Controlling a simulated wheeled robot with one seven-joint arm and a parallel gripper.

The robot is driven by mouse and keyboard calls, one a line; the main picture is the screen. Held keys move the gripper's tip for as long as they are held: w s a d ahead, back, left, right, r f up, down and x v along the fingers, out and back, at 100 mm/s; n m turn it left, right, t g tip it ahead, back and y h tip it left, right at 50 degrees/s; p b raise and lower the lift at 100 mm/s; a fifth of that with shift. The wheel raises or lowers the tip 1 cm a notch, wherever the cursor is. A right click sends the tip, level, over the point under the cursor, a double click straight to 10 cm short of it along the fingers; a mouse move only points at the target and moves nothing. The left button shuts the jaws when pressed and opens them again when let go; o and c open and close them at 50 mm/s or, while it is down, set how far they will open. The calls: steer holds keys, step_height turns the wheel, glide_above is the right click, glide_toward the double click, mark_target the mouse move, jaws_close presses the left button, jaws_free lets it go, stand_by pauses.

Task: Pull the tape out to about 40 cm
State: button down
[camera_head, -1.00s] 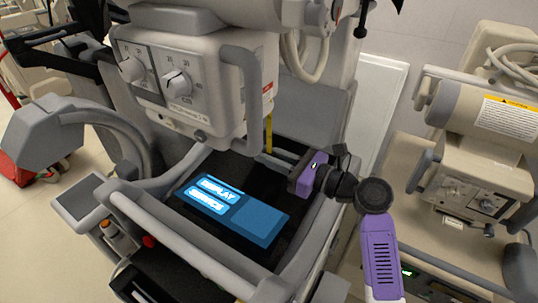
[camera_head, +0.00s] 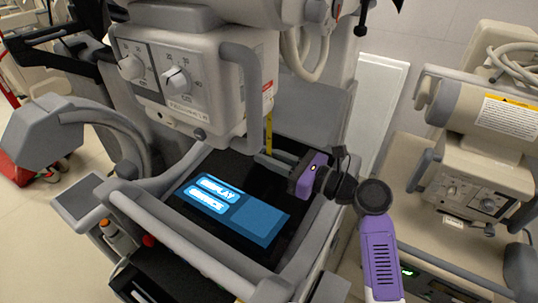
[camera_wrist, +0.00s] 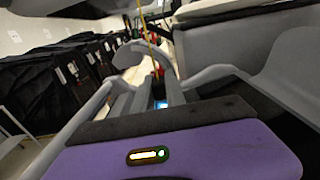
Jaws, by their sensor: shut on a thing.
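The yellow tape (camera_head: 268,136) hangs as a thin vertical strip beneath the large grey machine head (camera_head: 190,85), just right of its handle. Its lower end meets the tips of my gripper (camera_head: 263,157), which is shut on it. The purple gripper body lies to the right of the tape, above the cart's dark tray. In the wrist view the tape (camera_wrist: 148,40) runs up from between my grey fingers (camera_wrist: 157,75) and leaves the top of the picture. Where the tape comes out of the head is hidden, and I cannot read its marks.
A lit blue display panel (camera_head: 235,210) lies in the tray below my gripper. A grey rail (camera_head: 190,245) frames the cart. The vertical grey handle (camera_head: 242,90) is close to the tape. Another machine (camera_head: 480,170) stands at the right. Open floor shows at the left.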

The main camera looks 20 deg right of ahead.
step_height(320, 180, down, 4)
steer(key=shift+f+b, duration=0.25)
steer(key=shift+b, duration=0.35)
steer(key=c, duration=1.4)
jaws_free()
steer(key=shift+r, duration=0.15)
steer(key=shift+o, duration=0.2)
steer(key=v, duration=0.8)
steer(key=shift+b, duration=0.4)
